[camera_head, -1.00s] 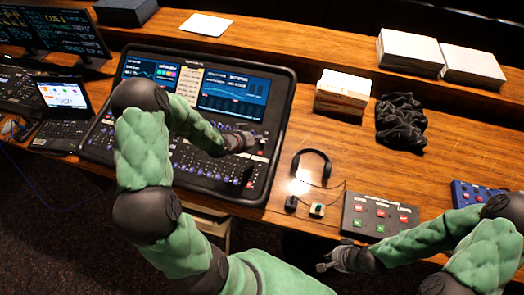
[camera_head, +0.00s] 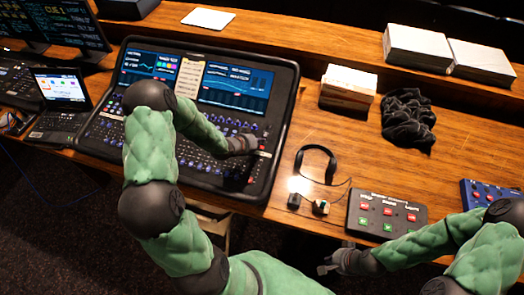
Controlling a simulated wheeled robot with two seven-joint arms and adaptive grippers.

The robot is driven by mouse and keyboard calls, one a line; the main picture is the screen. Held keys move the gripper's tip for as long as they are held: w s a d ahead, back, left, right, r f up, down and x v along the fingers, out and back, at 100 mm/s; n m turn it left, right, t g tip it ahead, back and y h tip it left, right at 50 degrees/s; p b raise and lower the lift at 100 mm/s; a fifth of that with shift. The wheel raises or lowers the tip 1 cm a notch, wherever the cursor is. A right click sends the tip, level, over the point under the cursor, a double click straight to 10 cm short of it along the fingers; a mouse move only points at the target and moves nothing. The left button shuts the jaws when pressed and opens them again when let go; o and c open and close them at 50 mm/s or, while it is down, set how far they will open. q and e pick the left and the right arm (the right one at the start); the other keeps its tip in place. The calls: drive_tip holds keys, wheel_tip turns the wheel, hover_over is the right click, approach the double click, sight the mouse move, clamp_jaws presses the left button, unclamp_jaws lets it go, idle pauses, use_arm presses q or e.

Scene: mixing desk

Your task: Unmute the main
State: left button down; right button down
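The mixing desk (camera_head: 285,100) is a black console with lit screens, rows of knobs and faders, and a few small red marks near its right edge. My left gripper (camera_head: 257,142) is over the right side of the console, its tip close to the controls at the right edge. It is too small to tell whether it is open or touches anything. My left arm hides the middle of the console. My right gripper (camera_head: 324,264) is low at the table's front edge, below the button box; its fingers look apart and empty. I cannot read which control is the main mute.
A grey box with red and green buttons (camera_head: 386,224) lies right of headphones (camera_head: 316,163). A blue box (camera_head: 484,193) is further right. A paper stack (camera_head: 348,86) and black cloth (camera_head: 408,120) lie behind. A laptop (camera_head: 62,90) stands at left.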

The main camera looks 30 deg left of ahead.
use_arm(q)
drive_tip(key=shift+w+f+b, duration=0.15)
drive_tip(key=shift+f+b, duration=0.35)
drive_tip(key=shift+f, duration=0.45)
idle(0.7)
drive_tip(key=shift+f+b, duration=0.4)
drive_tip(key=shift+f+b, duration=0.3)
idle(0.6)
drive_tip(key=shift+r, duration=0.15)
drive_tip(key=shift+r+p, duration=0.55)
drive_tip(key=shift+r, duration=0.05)
idle(0.3)
drive_tip(key=shift+s+r+p, duration=0.15)
drive_tip(key=shift+r+p, duration=0.8)
drive_tip(key=shift+r, duration=0.35)
drive_tip(key=shift+s+r+p, duration=0.15)
drive_tip(key=shift+r+p, duration=0.75)
drive_tip(key=shift+r, duration=0.35)
drive_tip(key=shift+d, duration=0.1)
